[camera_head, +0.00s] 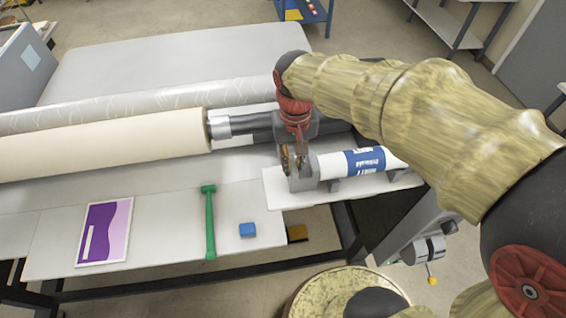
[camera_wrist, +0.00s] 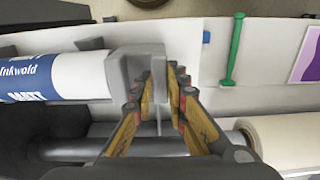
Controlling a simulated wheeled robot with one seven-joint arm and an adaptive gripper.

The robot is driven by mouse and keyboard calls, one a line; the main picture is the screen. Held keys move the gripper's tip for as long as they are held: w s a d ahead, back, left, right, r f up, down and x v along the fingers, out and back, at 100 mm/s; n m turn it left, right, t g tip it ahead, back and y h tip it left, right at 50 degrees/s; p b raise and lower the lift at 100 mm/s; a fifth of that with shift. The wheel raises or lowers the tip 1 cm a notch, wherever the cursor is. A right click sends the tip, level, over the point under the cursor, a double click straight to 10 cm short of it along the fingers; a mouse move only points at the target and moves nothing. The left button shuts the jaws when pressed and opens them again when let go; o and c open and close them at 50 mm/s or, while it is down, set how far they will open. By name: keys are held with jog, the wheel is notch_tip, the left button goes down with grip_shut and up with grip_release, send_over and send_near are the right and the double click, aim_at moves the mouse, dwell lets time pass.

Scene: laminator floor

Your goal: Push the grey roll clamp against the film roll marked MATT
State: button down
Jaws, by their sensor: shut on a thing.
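The film roll (camera_head: 365,162) is white with a blue label band and lies on a pale shelf at the right. The wrist view shows the same film roll (camera_wrist: 62,77) with "Inkwold" and partly cut-off MATT lettering. The grey roll clamp (camera_head: 303,182) stands at the roll's left end; it also shows in the wrist view (camera_wrist: 128,68). Clamp and roll end look adjoining there, but I cannot tell whether they are pressed together. My gripper (camera_head: 293,157) is over the clamp. In the wrist view, my gripper (camera_wrist: 162,80) is shut on the clamp's thin upright grey part.
A cream roll (camera_head: 110,145) on a dark shaft (camera_head: 250,124) lies behind the shelf. A green-handled tool (camera_head: 209,222), a blue block (camera_head: 247,230) and a purple print (camera_head: 105,231) lie on the front table (camera_head: 165,235). A patterned clear roll (camera_head: 150,106) runs behind.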

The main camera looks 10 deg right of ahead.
jog(key=shift+d, duration=0.1)
jog(key=c, duration=1.8)
grip_release()
jog(key=shift+d, duration=0.15)
jog(key=shift+o, duration=0.2)
notch_tip(320, 180, up, 12)
